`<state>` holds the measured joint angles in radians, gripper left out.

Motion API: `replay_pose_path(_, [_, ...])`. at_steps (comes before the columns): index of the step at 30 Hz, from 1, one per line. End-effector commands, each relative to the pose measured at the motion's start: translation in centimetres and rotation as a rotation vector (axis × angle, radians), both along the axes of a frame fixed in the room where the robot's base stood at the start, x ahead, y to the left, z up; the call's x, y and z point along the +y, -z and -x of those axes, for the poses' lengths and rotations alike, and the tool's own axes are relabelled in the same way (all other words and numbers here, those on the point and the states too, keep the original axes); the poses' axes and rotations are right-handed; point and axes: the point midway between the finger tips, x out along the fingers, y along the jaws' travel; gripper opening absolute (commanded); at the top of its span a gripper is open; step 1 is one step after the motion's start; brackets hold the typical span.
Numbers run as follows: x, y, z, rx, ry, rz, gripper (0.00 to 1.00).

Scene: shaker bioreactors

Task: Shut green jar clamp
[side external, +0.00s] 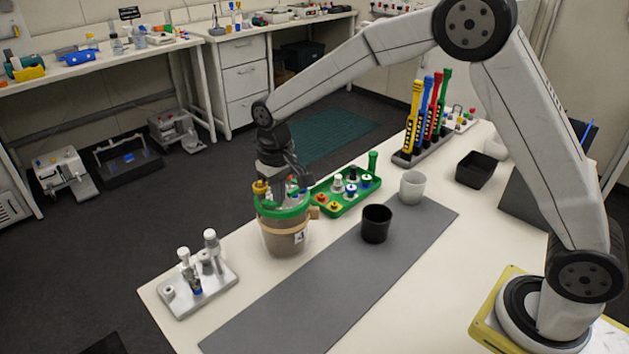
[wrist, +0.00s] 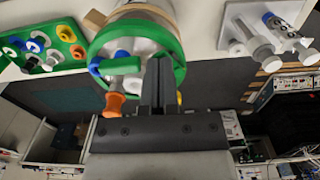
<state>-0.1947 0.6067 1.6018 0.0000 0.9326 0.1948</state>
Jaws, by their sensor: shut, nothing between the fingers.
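The jar (side external: 284,238) stands on the white table, with a green clamp ring (side external: 270,211) around its top. Its lid carries several coloured fittings, one of them yellow (side external: 260,187). My gripper (side external: 293,190) is over the jar top, pointing down. In the wrist view my gripper (wrist: 159,62) has its dark fingers together, with nothing between them, in front of the green clamp ring (wrist: 178,44). An orange knob (wrist: 113,104) and a blue fitting (wrist: 95,67) show beside the ring. Whether the fingers touch the clamp, I cannot tell. The clamp's latch is not clear.
A green tray (side external: 345,204) with coloured caps sits right behind the jar. A grey rack (side external: 210,283) with white syringe-like parts is at front left. A black cup (side external: 376,224) and a white cup (side external: 412,187) stand to the right. The grey mat (side external: 330,285) is mostly clear.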

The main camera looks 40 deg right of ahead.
Motion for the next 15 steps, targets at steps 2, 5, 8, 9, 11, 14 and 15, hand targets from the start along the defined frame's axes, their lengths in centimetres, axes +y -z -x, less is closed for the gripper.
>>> replay_pose_path(2, [0.00, 0.11, 0.02, 0.001, 0.000, 0.000, 0.00])
replay_pose_path(5, [0.00, 0.22, 0.02, 0.001, 0.000, 0.000, 0.00])
replay_pose_path(8, [0.00, 0.33, 0.03, 0.001, 0.000, 0.000, 0.00])
replay_pose_path(9, [0.00, 0.37, 0.03, 0.001, 0.000, 0.000, 0.00])
replay_pose_path(11, [0.00, 0.44, 0.03, 0.001, 0.000, 0.000, 0.00])
replay_pose_path(14, [0.00, 0.55, 0.03, 0.001, 0.000, 0.000, 0.00])
replay_pose_path(15, [0.00, 0.60, 0.03, 0.001, 0.000, 0.000, 0.00])
